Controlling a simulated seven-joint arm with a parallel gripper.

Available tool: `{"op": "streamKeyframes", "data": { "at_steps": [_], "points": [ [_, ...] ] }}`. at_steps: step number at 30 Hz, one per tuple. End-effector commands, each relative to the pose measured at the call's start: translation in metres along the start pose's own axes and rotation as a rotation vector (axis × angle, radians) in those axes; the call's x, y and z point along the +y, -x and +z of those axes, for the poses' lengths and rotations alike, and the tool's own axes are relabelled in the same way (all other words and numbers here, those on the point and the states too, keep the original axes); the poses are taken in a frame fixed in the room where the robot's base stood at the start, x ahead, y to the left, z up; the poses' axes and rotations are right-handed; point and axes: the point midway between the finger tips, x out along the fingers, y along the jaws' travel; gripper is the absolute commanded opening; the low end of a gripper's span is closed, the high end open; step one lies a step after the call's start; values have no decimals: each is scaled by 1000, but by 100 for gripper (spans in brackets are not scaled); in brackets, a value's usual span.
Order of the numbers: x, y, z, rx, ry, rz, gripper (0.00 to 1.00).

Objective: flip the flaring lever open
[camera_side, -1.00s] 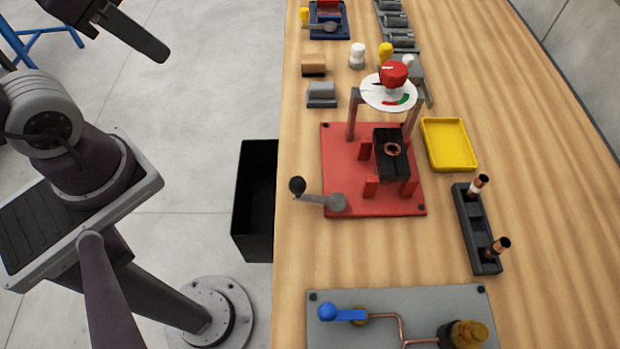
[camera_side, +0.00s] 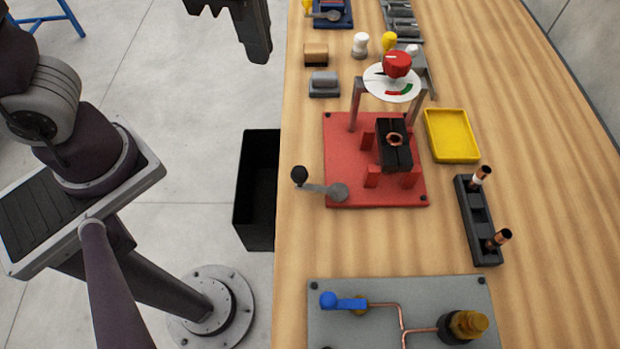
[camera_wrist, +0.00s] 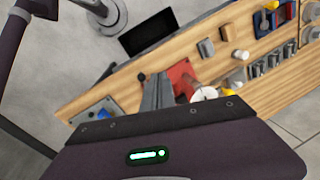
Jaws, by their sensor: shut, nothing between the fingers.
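The red flaring station (camera_side: 345,150) stands on the bench with a black clamp block (camera_side: 395,157) holding a copper piece (camera_side: 394,139). Its grey lever (camera_side: 318,188) has a black knob (camera_side: 299,175) and points left, toward the bench's left edge. My gripper (camera_side: 260,56) is shut and empty, above the floor left of the bench's far end, well apart from the lever. In the wrist view my gripper fingers (camera_wrist: 157,93) point toward the red station (camera_wrist: 181,72), covering part of it; the black knob (camera_wrist: 141,77) shows just left of them.
A dial with a red knob (camera_side: 397,64) rises over the station. A yellow tray (camera_side: 452,136) and a black rack (camera_side: 475,220) with copper tubes are to its right. A grey plate with a blue lever (camera_side: 343,302) lies nearer. A black bin (camera_side: 258,190) stands left of the bench.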

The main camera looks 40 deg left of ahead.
Motion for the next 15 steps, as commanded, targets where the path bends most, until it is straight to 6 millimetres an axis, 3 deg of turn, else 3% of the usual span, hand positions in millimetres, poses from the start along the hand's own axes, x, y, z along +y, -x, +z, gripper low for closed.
{"op": "streamKeyframes", "data": {
  "at_steps": [1,3,6,10,15],
  "points": [
    [14,-7,-26,-43,-149,10,0],
    [38,-18,-59,-100,-352,14,0],
    [76,-35,-93,-168,-589,16,0],
    [115,-54,-117,-228,-787,16,0],
    [133,-63,-125,-256,-874,15,0]
  ]
}}
